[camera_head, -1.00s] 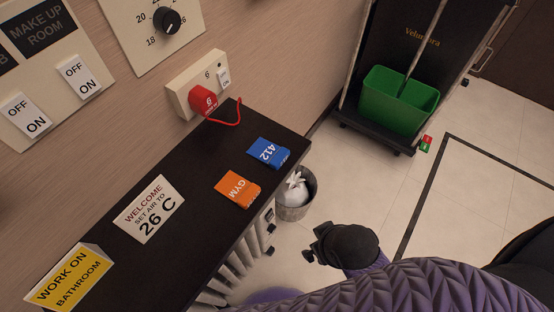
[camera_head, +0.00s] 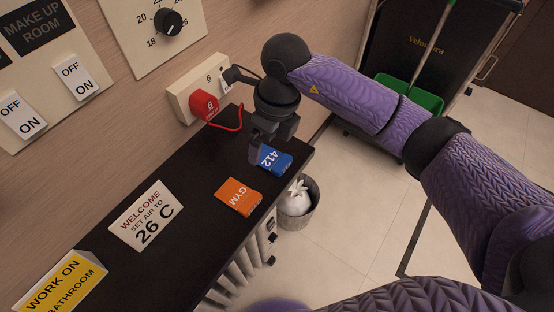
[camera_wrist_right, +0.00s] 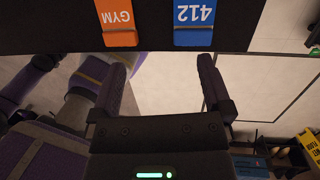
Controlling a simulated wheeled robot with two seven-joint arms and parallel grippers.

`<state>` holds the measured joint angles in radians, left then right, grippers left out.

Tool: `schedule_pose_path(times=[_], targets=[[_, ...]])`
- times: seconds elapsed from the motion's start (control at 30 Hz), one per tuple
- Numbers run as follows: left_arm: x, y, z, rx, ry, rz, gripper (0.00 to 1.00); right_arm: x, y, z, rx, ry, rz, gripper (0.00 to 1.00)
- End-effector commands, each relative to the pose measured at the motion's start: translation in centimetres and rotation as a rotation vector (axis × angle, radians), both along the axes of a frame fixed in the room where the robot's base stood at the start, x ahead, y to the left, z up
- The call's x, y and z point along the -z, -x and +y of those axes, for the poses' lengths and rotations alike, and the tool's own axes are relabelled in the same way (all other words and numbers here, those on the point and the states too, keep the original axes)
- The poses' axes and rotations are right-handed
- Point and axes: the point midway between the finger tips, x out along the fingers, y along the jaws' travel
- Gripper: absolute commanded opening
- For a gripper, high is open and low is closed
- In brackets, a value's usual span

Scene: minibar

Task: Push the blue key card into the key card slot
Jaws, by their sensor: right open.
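The blue key card (camera_head: 274,160), marked 412, lies flat near the right end of the dark shelf. It also shows at the top of the right wrist view (camera_wrist_right: 194,23). My right gripper (camera_head: 268,142) is over the shelf, just behind the blue card in the head view, and partly covers its left corner. In the wrist view its two fingers (camera_wrist_right: 163,72) are apart with nothing between them, and the card is beyond the tips. I cannot make out a card slot for certain. My left gripper is not in view.
An orange GYM card (camera_head: 238,197) lies left of the blue one. A welcome card (camera_head: 146,215) and a yellow sign (camera_head: 62,286) are further left on the dark shelf (camera_head: 180,255). A bin (camera_head: 297,217) stands below the shelf's right end. A cart with a green bucket (camera_head: 425,100) stands behind.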

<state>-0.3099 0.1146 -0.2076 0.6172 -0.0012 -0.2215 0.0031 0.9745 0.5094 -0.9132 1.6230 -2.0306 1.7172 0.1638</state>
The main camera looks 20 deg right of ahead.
Motion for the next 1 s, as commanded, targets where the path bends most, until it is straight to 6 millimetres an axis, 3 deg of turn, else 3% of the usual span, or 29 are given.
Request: schedule_pose_path(times=[0.03, 0.13, 0.63, 0.87, 1.0], targets=[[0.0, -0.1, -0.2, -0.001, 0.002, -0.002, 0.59, -0.4, -0.5, -1.6, 0.018, 0.085, -0.002, 1.0], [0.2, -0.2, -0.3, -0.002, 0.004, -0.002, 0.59, -0.3, -0.7, -3.3, 0.039, 0.175, 0.003, 1.0], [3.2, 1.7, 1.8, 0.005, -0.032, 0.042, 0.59, 8.9, -0.6, -3.4, 0.037, 0.172, 0.008, 1.0], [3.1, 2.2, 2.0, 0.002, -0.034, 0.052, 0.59, 9.2, -0.7, -3.4, 0.037, 0.172, 0.003, 1.0], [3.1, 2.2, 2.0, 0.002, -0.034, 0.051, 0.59, 9.2, -0.7, -3.4, 0.036, 0.172, 0.003, 0.72]])
